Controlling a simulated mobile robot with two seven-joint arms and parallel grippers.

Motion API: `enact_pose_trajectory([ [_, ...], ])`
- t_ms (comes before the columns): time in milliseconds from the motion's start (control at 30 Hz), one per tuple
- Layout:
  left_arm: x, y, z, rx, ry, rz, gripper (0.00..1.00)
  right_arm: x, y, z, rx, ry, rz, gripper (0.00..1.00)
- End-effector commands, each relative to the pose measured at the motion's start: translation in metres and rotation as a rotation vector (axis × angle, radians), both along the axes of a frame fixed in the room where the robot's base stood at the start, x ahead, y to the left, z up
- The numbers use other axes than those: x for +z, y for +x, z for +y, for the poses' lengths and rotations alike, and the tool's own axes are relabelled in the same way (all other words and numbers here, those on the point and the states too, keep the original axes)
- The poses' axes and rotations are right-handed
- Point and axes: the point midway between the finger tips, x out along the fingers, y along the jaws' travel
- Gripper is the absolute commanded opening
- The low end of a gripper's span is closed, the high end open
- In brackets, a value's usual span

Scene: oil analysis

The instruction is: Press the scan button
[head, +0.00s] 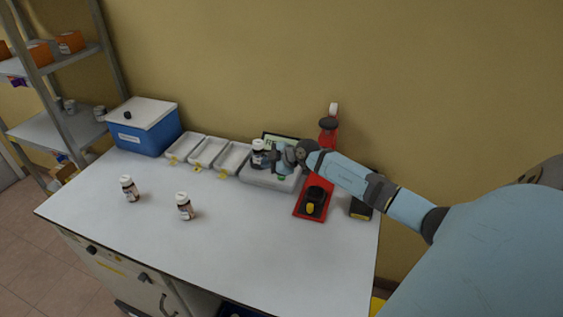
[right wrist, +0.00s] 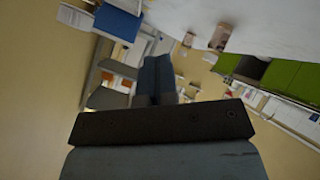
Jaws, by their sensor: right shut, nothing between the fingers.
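The analyser (head: 258,180), a pale grey device with a dark-framed screen (head: 270,137), stands at the back of the white table. A brown bottle with a white cap (head: 259,150) stands upright at the analyser's left part. My right gripper (head: 277,158) is over the analyser, just right of this bottle, shut and empty. The gripper and wrist cover much of the analyser's top and screen. I cannot make out the scan button, or whether the fingers touch the device. In the right wrist view the shut fingers (right wrist: 158,80) show at the middle. My left gripper is out of view.
Two more bottles (head: 130,189) (head: 185,206) stand at the left and front. Three white trays (head: 208,152) and a blue cooler box (head: 143,138) line the back. A red stand (head: 313,204) is right of the analyser. The table's front middle is clear.

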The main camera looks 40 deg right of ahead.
Motion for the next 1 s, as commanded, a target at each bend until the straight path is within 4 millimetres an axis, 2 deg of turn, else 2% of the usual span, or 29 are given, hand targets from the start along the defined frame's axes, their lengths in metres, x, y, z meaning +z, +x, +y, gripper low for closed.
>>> enact_pose_trajectory([
  [33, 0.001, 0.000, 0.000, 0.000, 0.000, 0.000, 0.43, 0.005, 0.005, -0.019, -0.033, -0.033, 0.035, 0.00],
  [100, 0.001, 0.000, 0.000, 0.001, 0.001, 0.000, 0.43, 0.009, 0.008, -0.040, -0.077, -0.066, 0.078, 0.00],
  [200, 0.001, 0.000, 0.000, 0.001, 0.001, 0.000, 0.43, 0.013, 0.010, -0.059, -0.122, -0.096, 0.118, 0.00],
  [300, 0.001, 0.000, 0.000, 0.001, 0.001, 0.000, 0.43, 0.015, 0.010, -0.068, -0.145, -0.109, 0.135, 0.00],
  [733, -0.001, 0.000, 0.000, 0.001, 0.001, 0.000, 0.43, 0.012, 0.010, -0.069, -0.148, -0.112, 0.139, 0.00],
  [1000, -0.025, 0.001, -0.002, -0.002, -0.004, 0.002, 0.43, -0.010, 0.010, -0.069, -0.148, -0.113, 0.138, 0.00],
])
